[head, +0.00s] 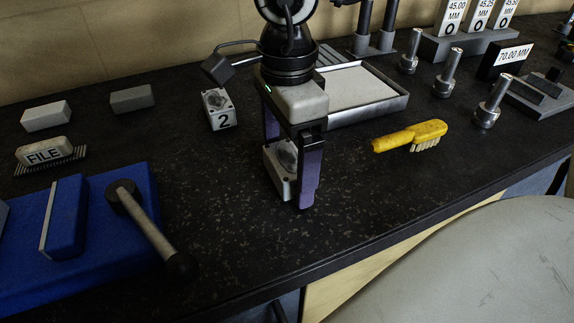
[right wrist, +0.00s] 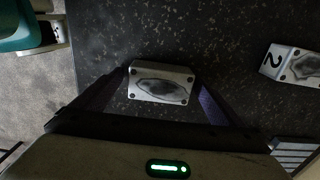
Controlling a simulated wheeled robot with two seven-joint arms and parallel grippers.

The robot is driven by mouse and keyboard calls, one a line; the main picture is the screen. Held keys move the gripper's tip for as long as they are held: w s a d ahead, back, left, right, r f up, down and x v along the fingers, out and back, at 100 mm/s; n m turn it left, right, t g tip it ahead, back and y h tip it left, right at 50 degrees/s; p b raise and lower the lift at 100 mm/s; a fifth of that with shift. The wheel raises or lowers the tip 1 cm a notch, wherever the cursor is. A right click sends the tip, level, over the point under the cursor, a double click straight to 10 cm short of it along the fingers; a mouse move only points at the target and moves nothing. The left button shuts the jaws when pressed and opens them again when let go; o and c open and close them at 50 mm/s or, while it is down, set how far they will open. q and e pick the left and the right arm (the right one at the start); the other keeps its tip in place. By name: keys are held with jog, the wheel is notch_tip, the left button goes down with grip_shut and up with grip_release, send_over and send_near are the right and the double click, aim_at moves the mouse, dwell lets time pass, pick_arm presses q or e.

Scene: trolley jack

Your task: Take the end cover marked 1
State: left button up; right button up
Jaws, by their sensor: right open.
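A light grey end cover (head: 280,165) with a dark oval recess stands on the dark bench below my right gripper (head: 288,172). In the right wrist view the cover (right wrist: 160,84) lies between the two spread fingers of the right gripper (right wrist: 163,84), with gaps at its sides. The gripper is open and straddles it. No number shows on the faces of this cover that I see. A second end cover marked 2 (head: 220,109) stands to its left and further back; it also shows at the right of the right wrist view (right wrist: 292,65). My left gripper is out of view.
A blue vise (head: 110,260) with a bar handle is at front left. A block marked FILE (head: 43,151) and two grey blocks lie behind it. A metal tray (head: 365,108) stands behind the gripper, and a yellow brush (head: 410,137) lies to the right.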

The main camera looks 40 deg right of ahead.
jog(key=shift+f, duration=0.1)
jog(key=shift+c, duration=0.4)
jog(key=c, duration=1.5)
jog(key=shift+r, duration=0.2)
